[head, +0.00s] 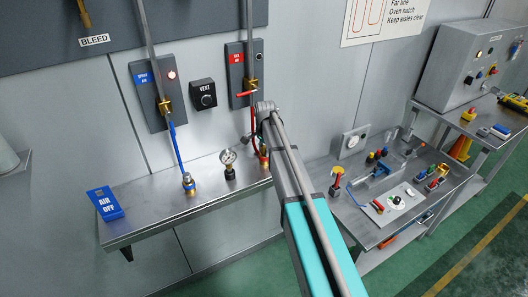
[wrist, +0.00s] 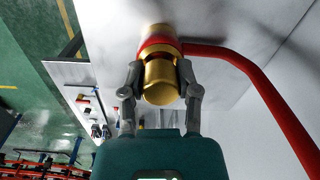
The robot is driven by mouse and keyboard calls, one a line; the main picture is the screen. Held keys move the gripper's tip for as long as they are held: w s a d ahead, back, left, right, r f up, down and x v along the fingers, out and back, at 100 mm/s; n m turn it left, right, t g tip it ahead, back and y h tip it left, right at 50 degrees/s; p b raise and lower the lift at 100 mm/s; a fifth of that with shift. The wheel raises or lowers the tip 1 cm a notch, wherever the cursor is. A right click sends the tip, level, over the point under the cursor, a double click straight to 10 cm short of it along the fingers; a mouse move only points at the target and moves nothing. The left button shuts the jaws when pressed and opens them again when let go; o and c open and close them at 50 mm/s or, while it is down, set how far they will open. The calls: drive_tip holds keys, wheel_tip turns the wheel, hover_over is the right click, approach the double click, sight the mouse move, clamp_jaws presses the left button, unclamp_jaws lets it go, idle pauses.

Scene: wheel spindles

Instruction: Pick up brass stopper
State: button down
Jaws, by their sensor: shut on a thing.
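In the wrist view a brass cylinder, which I take to be the brass stopper (wrist: 160,84), has a rounded end facing my camera. My gripper (wrist: 159,72) is shut on it, one finger on each side. Beyond it is a red band (wrist: 159,43) with more brass behind, against a grey metal surface. A red hose (wrist: 240,62) runs off to the right from beside the band. In the head view a red-and-brass fitting (head: 263,152) shows at the shelf's right end beside my arm. My gripper is hidden there behind my arm.
The steel shelf (head: 150,210) also holds a pressure gauge (head: 229,160), a brass fitting (head: 188,182) with a blue hose (head: 177,145), and a blue AIR OFF sign (head: 105,203). Valve panels stand above. A cluttered steel bench (head: 375,235) is to the right.

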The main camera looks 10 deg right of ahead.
drive_tip(key=shift+r, duration=0.2)
drive_tip(key=shift+r+p, duration=0.75)
drive_tip(key=shift+p, duration=0.2)
drive_tip(key=s+r+p, duration=1.1)
drive_tip(key=s, duration=0.3)
drive_tip(key=shift+d, duration=0.15)
